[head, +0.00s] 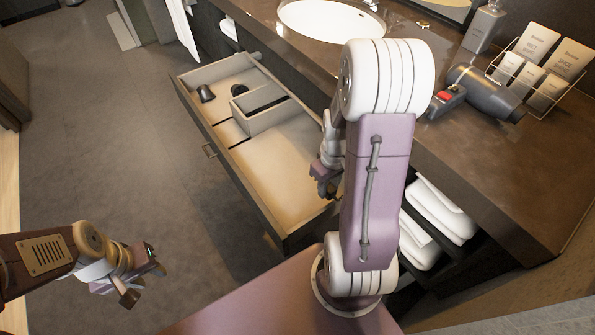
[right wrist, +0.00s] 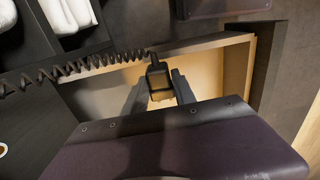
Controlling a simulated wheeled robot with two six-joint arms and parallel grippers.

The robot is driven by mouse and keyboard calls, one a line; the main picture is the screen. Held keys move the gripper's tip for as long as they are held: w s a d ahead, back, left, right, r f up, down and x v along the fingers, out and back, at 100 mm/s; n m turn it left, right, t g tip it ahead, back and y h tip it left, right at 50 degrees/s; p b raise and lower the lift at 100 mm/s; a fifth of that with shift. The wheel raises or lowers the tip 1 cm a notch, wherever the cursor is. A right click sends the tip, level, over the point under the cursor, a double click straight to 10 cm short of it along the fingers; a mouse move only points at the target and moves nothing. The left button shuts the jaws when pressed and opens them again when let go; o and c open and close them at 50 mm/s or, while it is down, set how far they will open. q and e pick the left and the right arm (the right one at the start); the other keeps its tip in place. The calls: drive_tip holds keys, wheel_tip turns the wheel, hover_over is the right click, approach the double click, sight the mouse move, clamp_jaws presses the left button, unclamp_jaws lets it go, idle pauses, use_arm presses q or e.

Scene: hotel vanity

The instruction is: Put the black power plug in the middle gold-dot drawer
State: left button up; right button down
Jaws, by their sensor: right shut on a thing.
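The black power plug (right wrist: 158,76) is between the fingers of my right gripper (right wrist: 158,92) in the right wrist view, with a dark coiled cord running left from it. The plug appears in front of the pale drawer interior. In the head view my right gripper (head: 326,180) is at the right side of the open drawer (head: 275,165), near its empty front section; the plug cannot be made out there. I see no gold dot. My left gripper (head: 143,281) is open and empty over the floor at lower left.
The drawer's far part holds a small dark cup-like item (head: 206,93) and a divider box (head: 262,112). On the counter are a hair dryer (head: 485,92), a rack of packets (head: 545,65), a bottle (head: 484,27) and a sink (head: 330,18). White towels (head: 437,215) lie on a shelf below.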

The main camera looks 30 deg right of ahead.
drive_tip(key=b, duration=0.4)
hover_over(289, 206)
wheel_tip(289, 206, down, 7)
drive_tip(key=shift+d+f, duration=0.1)
wheel_tip(289, 206, down, 4)
drive_tip(key=shift+f+b, duration=0.1)
drive_tip(key=shift+b, duration=1)
drive_tip(key=c, duration=1)
unclamp_jaws()
